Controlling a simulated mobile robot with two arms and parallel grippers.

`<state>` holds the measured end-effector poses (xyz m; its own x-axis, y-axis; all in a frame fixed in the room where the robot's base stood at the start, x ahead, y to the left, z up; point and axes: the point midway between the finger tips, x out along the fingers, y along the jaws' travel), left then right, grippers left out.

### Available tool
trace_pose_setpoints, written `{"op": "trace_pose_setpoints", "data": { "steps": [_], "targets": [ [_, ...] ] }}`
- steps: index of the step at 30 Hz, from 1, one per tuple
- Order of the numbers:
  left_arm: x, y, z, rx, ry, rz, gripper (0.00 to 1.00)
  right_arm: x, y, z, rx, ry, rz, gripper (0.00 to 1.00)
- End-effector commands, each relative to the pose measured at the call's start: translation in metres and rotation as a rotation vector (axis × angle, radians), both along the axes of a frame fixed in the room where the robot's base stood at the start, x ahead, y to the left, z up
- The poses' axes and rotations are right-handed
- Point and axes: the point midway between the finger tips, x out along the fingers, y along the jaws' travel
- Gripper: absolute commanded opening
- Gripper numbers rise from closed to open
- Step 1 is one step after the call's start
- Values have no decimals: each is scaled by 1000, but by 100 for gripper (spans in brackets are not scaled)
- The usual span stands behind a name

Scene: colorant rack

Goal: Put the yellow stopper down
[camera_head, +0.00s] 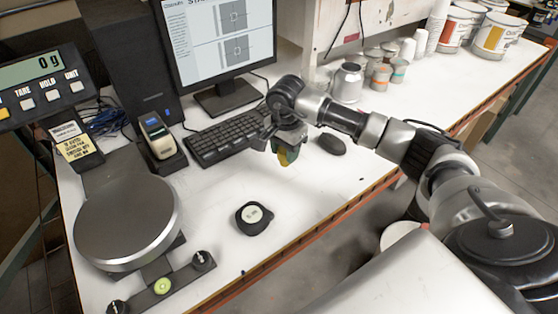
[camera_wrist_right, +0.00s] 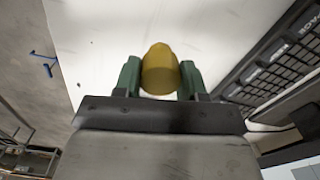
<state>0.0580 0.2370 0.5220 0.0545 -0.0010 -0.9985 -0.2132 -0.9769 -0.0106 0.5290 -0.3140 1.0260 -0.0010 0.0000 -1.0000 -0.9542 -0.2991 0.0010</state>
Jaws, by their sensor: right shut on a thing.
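The yellow stopper (camera_wrist_right: 159,70) is a small rounded piece. My right gripper (camera_wrist_right: 160,82) is shut on it, with a green finger on each side in the right wrist view. In the head view my right gripper (camera_head: 286,152) hangs over the white table (camera_head: 325,180), in front of the keyboard. The stopper (camera_head: 284,159) shows only partly there, between the fingers. It appears to be above the table top, though the exact height is hard to tell. My left gripper is not in view.
A round scale plate (camera_head: 128,215) stands at the left. A keyboard (camera_head: 222,137) and a mouse (camera_head: 331,144) are close behind. Open white table lies around the puck.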

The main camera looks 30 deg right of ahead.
Motion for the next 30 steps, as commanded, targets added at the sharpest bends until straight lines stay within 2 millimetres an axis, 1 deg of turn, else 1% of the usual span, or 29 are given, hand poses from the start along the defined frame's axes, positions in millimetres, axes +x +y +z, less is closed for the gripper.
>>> {"op": "trace_pose_setpoints", "data": {
  "steps": [1, 3, 6, 9, 12, 15, 21, 27, 28, 30],
  "targets": [
    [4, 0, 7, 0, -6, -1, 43, -1, 8, -2, 0, 2, 2, 18],
    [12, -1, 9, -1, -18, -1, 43, -2, 15, -7, 1, 1, 1, 18],
    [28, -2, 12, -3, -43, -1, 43, -2, 20, -12, -1, 0, -1, 18],
    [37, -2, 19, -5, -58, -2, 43, -3, 20, -23, 0, 4, -3, 18],
    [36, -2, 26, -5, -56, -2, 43, -3, 20, -38, 0, 4, -2, 18],
    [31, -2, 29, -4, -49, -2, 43, -3, 20, -49, 0, 2, -2, 18],
    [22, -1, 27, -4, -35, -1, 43, -2, 20, -53, -2, -2, 0, 18],
    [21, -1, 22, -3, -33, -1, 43, -2, 20, -57, -2, -2, -1, 18],
    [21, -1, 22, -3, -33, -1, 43, -2, 20, -56, -2, -2, -1, 42],
    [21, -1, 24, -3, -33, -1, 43, -2, 20, -55, -1, -1, -1, 53]
  ]
}}
